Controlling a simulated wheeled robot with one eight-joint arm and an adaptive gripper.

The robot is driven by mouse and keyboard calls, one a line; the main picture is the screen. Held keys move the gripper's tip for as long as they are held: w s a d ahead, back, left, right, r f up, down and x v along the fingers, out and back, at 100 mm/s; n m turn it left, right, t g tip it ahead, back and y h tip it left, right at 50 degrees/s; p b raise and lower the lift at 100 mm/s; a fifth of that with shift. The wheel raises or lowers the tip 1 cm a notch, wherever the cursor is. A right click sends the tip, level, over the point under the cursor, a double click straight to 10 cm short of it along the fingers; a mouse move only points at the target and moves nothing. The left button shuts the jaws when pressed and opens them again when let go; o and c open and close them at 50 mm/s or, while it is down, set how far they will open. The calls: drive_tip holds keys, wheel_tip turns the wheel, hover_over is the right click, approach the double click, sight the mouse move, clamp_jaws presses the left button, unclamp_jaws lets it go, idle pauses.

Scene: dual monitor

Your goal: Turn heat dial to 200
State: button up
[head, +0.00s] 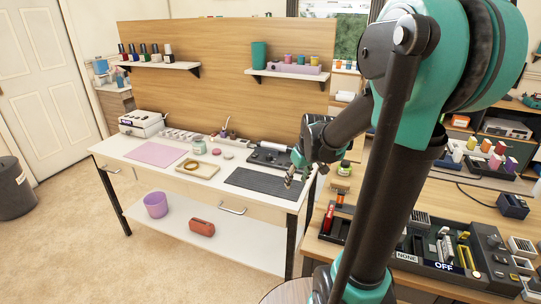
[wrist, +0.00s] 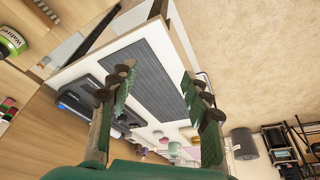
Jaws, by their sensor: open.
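I cannot make out a dial marked for heat or the number 200 in either view. A dark console (head: 487,240) with small knobs or buttons stands at the lower right of the head view, near labels reading NONE and OFF. My gripper (head: 293,180) is above the right end of the white table, beside the dark ribbed mat, well to the left of this console. In the wrist view my gripper (wrist: 160,92) is open and empty, its two green fingers wide apart, with the mat (wrist: 145,75) seen between them.
The white table (head: 130,146) holds a black device with a white roller (head: 270,155), a pink mat (head: 156,154), a wooden tray (head: 197,169) and a white boxy machine (head: 141,123). A wooden bench (head: 470,205) with tool trays is at right. The floor in front is clear.

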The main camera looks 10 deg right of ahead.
drive_tip(key=w+a+r+n+y, duration=0.15)
drive_tip(key=w+n, duration=0.35)
drive_tip(key=w, duration=1.3)
drive_tip(key=n+g+y, duration=0.1)
drive_tip(key=n+g, duration=0.1)
drive_tip(key=n, duration=0.3)
approach(270, 155)
drive_tip(key=f, duration=0.1)
drive_tip(key=shift+s+a+f+y, duration=0.15)
drive_tip(key=shift+a+f+y, duration=0.15)
drive_tip(key=shift+f, duration=0.2)
drive_tip(key=shift+x, duration=3.45)
drive_tip(key=shift+d, duration=0.1)
clamp_jaws()
